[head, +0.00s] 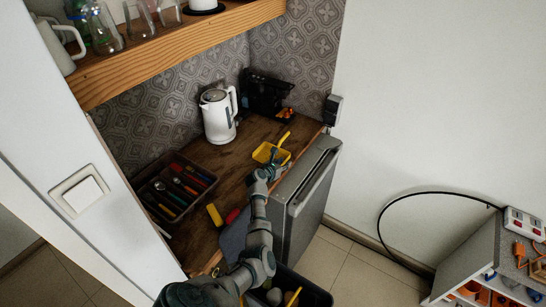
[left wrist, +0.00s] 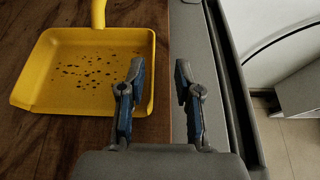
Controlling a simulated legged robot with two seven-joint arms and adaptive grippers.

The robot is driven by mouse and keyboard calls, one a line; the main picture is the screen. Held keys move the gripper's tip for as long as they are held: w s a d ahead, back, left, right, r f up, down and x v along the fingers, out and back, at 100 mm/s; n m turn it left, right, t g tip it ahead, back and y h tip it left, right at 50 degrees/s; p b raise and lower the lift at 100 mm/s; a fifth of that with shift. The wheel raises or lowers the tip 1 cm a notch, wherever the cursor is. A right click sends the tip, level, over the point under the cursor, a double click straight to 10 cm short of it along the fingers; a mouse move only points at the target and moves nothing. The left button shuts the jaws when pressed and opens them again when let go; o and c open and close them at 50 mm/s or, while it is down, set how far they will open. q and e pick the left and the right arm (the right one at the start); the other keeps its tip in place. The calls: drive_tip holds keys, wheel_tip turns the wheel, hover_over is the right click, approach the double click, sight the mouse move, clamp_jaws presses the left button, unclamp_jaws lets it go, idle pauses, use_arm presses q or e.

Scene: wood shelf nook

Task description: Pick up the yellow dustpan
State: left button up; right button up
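The yellow dustpan (head: 265,153) lies on the wooden counter near its front edge, its handle pointing toward the back right. In the left wrist view the dustpan pan (left wrist: 85,75) fills the left side, with dark specks in it and its handle running off the top. My left gripper (head: 277,164) is just in front of the dustpan; its fingers also show in the left wrist view (left wrist: 155,75). They are apart with nothing between them. The left finger overlaps the pan's right edge in that view; I cannot tell whether it touches. My right gripper is not in view.
A white kettle (head: 218,117) and a black machine (head: 265,92) stand behind on the counter (head: 225,160). A dark cutlery tray (head: 162,205) is at the left. A grey fridge (head: 310,195) borders the counter's right edge. A wooden shelf (head: 185,50) hangs above.

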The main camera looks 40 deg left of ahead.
sight(289, 159)
use_arm(q)
drive_tip(key=w, duration=0.1)
drive_tip(key=w+b, duration=0.1)
drive_tip(key=w, duration=0.1)
drive_tip(key=shift+f, duration=0.25)
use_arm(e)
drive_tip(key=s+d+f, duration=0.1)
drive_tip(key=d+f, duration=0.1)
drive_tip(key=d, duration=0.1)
use_arm(q)
drive_tip(key=shift+w+a+f+b, duration=0.7)
drive_tip(key=shift+w+a, duration=0.1)
drive_tip(key=shift+a, duration=0.3)
drive_tip(key=shift+d+r, duration=0.1)
drive_tip(key=shift+d, duration=0.6)
clamp_jaws()
drive_tip(key=shift+d+r, duration=0.15)
drive_tip(key=shift+r, duration=0.05)
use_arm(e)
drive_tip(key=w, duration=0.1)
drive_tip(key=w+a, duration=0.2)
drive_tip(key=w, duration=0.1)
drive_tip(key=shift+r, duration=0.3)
